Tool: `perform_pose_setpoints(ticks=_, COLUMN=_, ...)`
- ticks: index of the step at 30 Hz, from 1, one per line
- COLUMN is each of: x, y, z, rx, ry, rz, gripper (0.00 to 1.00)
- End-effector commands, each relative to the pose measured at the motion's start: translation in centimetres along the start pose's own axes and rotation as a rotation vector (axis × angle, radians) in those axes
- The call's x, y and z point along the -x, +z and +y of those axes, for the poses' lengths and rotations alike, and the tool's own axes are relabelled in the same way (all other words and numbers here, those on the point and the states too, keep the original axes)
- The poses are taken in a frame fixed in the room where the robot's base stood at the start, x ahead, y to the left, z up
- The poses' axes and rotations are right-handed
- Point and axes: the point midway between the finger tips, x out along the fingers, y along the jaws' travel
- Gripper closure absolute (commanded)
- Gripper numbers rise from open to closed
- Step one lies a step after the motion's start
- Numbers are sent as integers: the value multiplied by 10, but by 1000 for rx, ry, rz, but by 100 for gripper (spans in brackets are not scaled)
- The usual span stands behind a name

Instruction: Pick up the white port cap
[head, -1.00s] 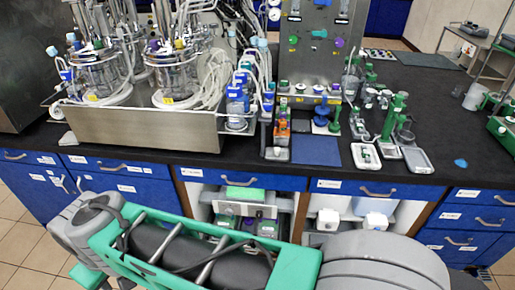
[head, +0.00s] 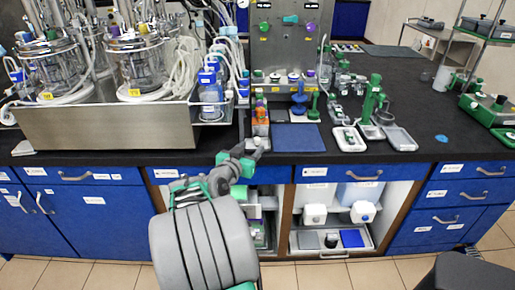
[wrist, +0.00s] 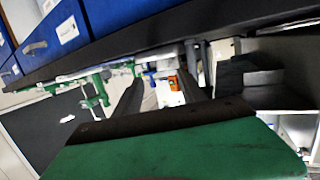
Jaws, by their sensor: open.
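I cannot single out the white port cap with certainty. Small pale pieces lie in a light tray (head: 360,146) on the bench, and other small caps sit on the steel panel's ledge (head: 277,83). My gripper (head: 257,146) is at the bench's front edge, just in front of the orange-topped bottles (head: 261,116), and covers the small tray there. In the wrist view my gripper (wrist: 162,90) is open, with its two dark fingers apart and nothing visibly held. An orange item (wrist: 174,84) shows beyond, between the fingers.
Glass bioreactor vessels (head: 140,65) stand in a steel tray (head: 110,128) at left. A blue mat (head: 297,137) lies right of my gripper. A green stand (head: 373,100) and a grey tray (head: 400,138) stand further right. The black bench top (head: 450,120) is mostly clear at right.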

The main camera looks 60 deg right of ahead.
Motion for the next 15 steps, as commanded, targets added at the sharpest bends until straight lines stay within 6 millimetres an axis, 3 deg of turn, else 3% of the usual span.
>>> perform_pose_setpoints(ticks=10, x=-56, y=0, z=-6, rx=2, ry=0, rz=-5, gripper=52)
perform_pose_setpoints(ticks=15, x=-68, y=0, z=-7, rx=3, ry=-4, rz=-4, gripper=52)
